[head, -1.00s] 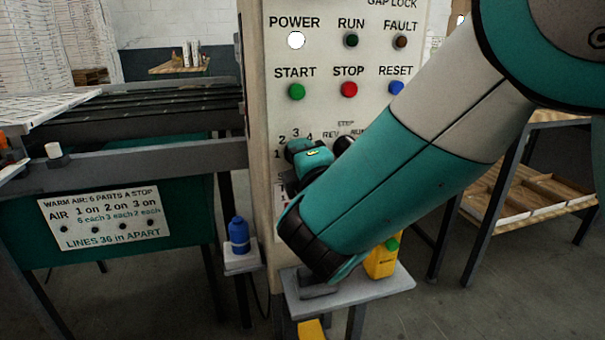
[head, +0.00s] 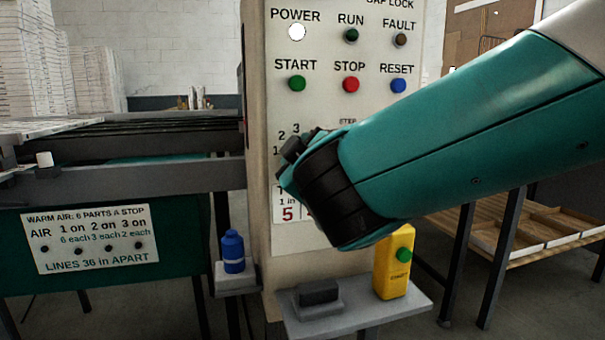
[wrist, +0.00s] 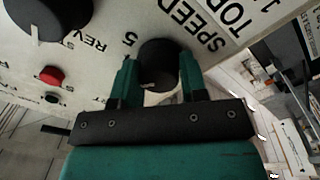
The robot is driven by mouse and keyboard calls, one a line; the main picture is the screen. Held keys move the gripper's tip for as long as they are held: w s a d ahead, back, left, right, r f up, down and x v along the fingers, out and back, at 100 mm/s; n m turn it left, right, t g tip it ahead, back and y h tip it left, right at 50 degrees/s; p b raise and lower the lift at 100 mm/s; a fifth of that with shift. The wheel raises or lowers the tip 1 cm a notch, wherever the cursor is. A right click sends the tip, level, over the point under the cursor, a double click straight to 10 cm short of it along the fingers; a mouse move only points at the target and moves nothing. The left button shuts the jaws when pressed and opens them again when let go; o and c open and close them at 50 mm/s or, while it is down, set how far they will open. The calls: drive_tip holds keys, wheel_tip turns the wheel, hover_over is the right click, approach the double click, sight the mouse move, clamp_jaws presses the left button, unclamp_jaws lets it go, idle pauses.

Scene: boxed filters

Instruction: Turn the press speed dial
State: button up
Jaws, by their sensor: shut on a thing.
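The press speed dial (wrist: 158,60) is a round black knob with a white pointer line, beside the word SPEED and a 5 in the wrist view. My gripper (wrist: 158,72) has one teal finger on each side of the knob and is shut on it. The pointer line shows at the knob's lower edge in that view. In the head view my wrist and arm cover the dial and most of its number scale; only 1, 2 and 3 show. The dial sits on the pale control panel (head: 325,112).
Above are the START (head: 297,83), STOP (head: 351,84) and RESET (head: 398,85) buttons. Another black knob (wrist: 48,14) and a red button (wrist: 48,76) are near my gripper. Below, a shelf (head: 355,325) holds a yellow bottle (head: 391,275) and a dark block (head: 318,293).

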drive_tip(key=shift+f+m+b, duration=0.15)
drive_tip(key=shift+m+b, duration=0.85)
drive_tip(key=shift+m, duration=0.1)
drive_tip(key=o, duration=0.9)
drive_tip(key=b+v, duration=0.2)
drive_tip(key=v, duration=1.5)
drive_tip(key=shift+s, duration=0.2)
